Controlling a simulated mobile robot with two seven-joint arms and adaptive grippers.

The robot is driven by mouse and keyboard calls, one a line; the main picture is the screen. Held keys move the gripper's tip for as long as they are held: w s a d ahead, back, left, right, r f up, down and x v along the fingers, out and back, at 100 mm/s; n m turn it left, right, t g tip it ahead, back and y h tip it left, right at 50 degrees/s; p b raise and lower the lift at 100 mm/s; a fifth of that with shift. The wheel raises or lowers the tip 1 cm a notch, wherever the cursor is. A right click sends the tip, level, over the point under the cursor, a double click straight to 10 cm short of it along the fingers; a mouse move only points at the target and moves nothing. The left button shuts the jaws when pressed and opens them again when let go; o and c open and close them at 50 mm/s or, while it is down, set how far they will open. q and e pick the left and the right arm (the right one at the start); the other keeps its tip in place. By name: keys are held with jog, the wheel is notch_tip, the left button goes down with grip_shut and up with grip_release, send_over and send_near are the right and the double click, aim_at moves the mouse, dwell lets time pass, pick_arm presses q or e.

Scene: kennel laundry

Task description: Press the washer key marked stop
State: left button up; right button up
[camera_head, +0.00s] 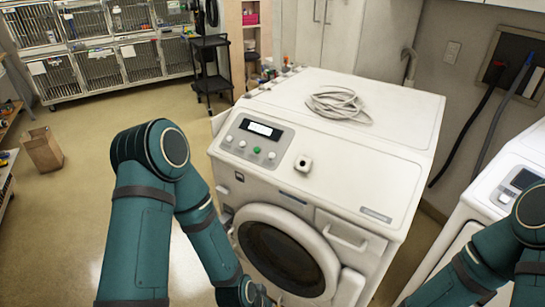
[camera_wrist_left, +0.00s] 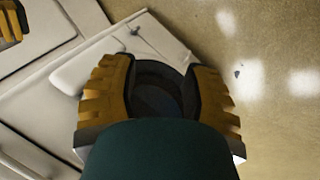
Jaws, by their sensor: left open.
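The white washer (camera_head: 330,180) stands in the middle of the head view. Its control panel (camera_head: 250,140) has a small lit display (camera_head: 260,129), several white round keys and one green key (camera_head: 257,150). Key markings are too small to read. A yellow-and-dark piece at the top left corner looks like part of my right gripper (camera_wrist_left: 10,22).
A coiled cable (camera_head: 338,103) lies on the washer top. The round door (camera_head: 285,255) is on its front. A second white machine (camera_head: 510,180) is at the right.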

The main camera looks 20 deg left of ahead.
pick_arm(q)
grip_shut()
dwell(1.1)
